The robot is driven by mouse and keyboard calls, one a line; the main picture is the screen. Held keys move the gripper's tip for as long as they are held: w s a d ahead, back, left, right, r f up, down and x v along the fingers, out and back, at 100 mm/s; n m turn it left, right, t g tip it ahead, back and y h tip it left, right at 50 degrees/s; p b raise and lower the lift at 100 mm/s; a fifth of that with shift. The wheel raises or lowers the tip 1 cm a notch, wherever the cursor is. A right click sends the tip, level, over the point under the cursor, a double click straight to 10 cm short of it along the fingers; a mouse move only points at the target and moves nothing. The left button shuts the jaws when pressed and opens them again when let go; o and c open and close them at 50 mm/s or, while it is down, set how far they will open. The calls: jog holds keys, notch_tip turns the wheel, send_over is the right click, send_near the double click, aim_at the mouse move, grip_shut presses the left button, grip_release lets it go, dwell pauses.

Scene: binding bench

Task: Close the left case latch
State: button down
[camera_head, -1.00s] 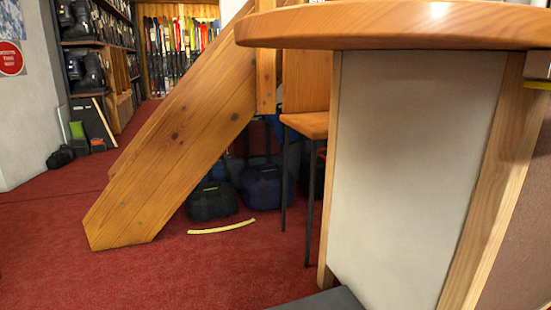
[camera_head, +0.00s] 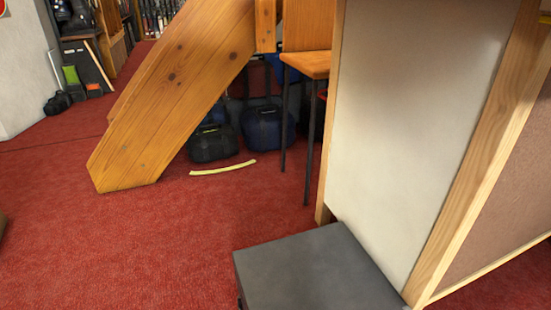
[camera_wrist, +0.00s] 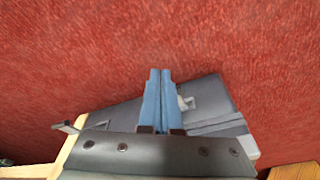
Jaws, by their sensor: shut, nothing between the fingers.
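My gripper (camera_wrist: 160,74) shows in the wrist view with its two blue fingers together and nothing between them. Beyond and under the fingers is a grey case-like object (camera_wrist: 211,113) with a darker recessed patch on its left part. A small pale piece (camera_wrist: 187,102), possibly a latch, sits just right of the fingers. A thin metal lever-like piece (camera_wrist: 66,127) sticks out at the left; I cannot tell whether it is a latch. My gripper body hides the near side. In the head view, my gripper is not visible. A dark grey box (camera_head: 315,270) stands at the bottom, its latches not visible.
A pale panel with wooden posts (camera_head: 425,120) rises behind the box. A slanted wooden beam (camera_head: 175,95), a wooden stool (camera_head: 305,64) and dark bags (camera_head: 213,143) stand farther back. A yellow strip (camera_head: 223,167) lies on the red carpet. Open carpet (camera_head: 130,245) is at the left.

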jog(key=shift+w+a+r+p, duration=0.15)
jog(key=shift+w+r+p, duration=0.15)
jog(key=shift+w+r, duration=0.1)
jog(key=shift+w, duration=0.1)
jog(key=shift+w+r, duration=0.1)
jog(key=shift+w, duration=0.05)
jog(key=s+d+r+p, duration=0.1)
jog(key=s+r+p, duration=0.3)
jog(key=r+p, duration=0.4)
jog(key=p, duration=0.3)
jog(key=shift+d+p, duration=0.15)
jog(key=shift+p, duration=0.2)
dwell(0.6)
jog(key=shift+f, duration=0.1)
